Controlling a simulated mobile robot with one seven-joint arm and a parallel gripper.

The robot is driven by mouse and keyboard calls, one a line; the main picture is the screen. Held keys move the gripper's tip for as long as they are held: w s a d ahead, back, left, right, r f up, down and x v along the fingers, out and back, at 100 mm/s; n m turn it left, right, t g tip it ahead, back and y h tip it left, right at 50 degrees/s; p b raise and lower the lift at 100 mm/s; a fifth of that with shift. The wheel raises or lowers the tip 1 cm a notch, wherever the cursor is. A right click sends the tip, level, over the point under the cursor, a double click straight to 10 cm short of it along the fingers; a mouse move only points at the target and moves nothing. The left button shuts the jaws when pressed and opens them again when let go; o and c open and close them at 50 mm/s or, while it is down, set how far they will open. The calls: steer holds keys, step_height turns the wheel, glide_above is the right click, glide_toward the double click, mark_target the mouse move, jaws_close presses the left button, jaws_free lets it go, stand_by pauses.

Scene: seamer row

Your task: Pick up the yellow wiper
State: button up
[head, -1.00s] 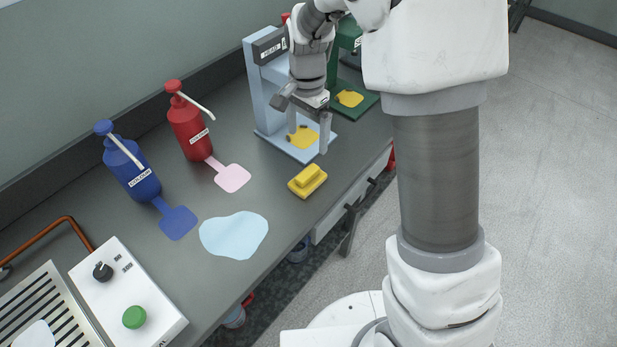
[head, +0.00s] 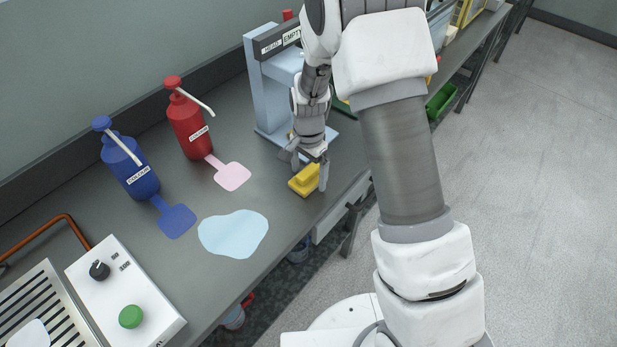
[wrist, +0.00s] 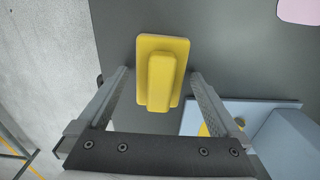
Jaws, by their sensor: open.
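The yellow wiper (head: 304,180), a flat block with a raised grip bar, lies on the grey bench near its front edge. It also shows in the wrist view (wrist: 161,75), at the top centre. My gripper (head: 309,178) is right at the wiper in the head view, its fingers pointing down and partly hiding it. In the wrist view my gripper (wrist: 160,85) is open, with one finger on each side of the wiper. A gap shows between each finger and the wiper.
A pale blue stand (head: 262,95) rises close behind my gripper. A red pump bottle (head: 188,128) and a blue pump bottle (head: 130,170) stand at the left. A light blue puddle-shaped patch (head: 234,234) lies left of the wiper. The floor (head: 540,180) at the right is clear.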

mark_target(311, 172)
steer(key=shift+f, duration=0.1)
steer(key=shift+c, duration=0.3)
steer(key=c, duration=1.2)
steer(key=shift+r, duration=0.45)
steer(key=r, duration=0.4)
steer(key=shift+s+d, duration=0.3)
steer(key=s+d+r+p, duration=0.1)
steer(key=s+d+r, duration=0.5)
steer(key=s+d, duration=0.15)
steer(key=r+p, duration=1.4)
steer(key=shift+s+a+r, duration=0.1)
steer(key=shift+s+a, duration=0.2)
steer(key=shift+s, duration=0.1)
